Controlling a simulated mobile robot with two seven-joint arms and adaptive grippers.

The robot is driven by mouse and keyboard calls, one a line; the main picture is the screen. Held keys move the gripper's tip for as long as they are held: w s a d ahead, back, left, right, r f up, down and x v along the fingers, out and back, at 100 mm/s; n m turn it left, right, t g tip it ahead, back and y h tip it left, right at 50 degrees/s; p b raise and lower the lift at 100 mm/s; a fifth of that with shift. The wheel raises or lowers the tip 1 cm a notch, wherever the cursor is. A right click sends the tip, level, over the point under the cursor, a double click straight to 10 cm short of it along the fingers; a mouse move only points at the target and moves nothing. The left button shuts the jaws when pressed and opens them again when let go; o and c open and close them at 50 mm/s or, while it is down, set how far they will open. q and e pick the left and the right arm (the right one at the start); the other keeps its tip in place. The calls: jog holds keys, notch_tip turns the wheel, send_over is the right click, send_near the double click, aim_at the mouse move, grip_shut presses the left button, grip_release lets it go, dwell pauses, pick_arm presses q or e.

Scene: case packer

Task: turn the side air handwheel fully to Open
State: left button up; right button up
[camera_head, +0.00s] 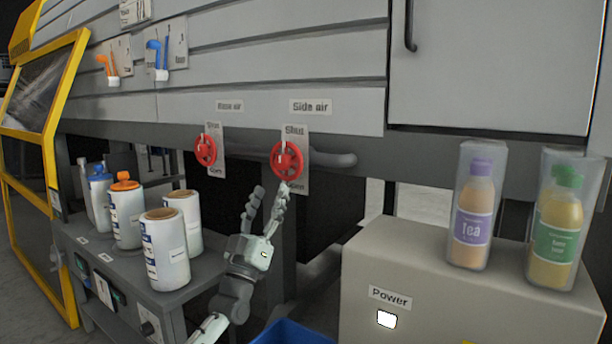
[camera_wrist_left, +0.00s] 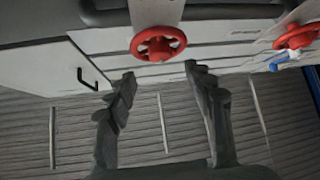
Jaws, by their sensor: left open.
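The side air handwheel (camera_head: 286,161) is a red wheel on a pale plate (camera_head: 301,180) under the "Side air" label (camera_head: 311,107). The plate reads "Shut" above the wheel; the lower word is partly hidden. My left gripper (camera_head: 270,190) is open and empty, with its fingers pointing up just below and left of this wheel. In the left wrist view the wheel (camera_wrist_left: 158,43) lies just beyond the gap between the open fingertips (camera_wrist_left: 159,73), apart from them. My right gripper is not in view.
A second red handwheel, base air (camera_head: 205,151), sits to the left. A grey pipe handle (camera_head: 335,159) runs right of the side air plate. Several white canisters (camera_head: 165,250) stand on a grey cart. A beige box (camera_head: 400,265) carries two bottles (camera_head: 472,215) at right. A blue bin (camera_head: 290,333) is below.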

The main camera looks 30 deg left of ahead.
aim_at(280, 164)
pick_arm(q)
jog(key=x, duration=0.5)
jog(key=shift+a+r+p, duration=0.1)
jog(key=shift+r+p, duration=0.1)
jog(key=shift+p, duration=0.2)
jog(key=shift+x, duration=0.75)
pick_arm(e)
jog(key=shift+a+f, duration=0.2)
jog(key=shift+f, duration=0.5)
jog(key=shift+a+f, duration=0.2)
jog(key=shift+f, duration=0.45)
pick_arm(q)
jog(key=shift+w, duration=0.1)
jog(key=shift+c, duration=0.4)
jog(key=c, duration=1.1)
jog(key=shift+f, duration=0.1)
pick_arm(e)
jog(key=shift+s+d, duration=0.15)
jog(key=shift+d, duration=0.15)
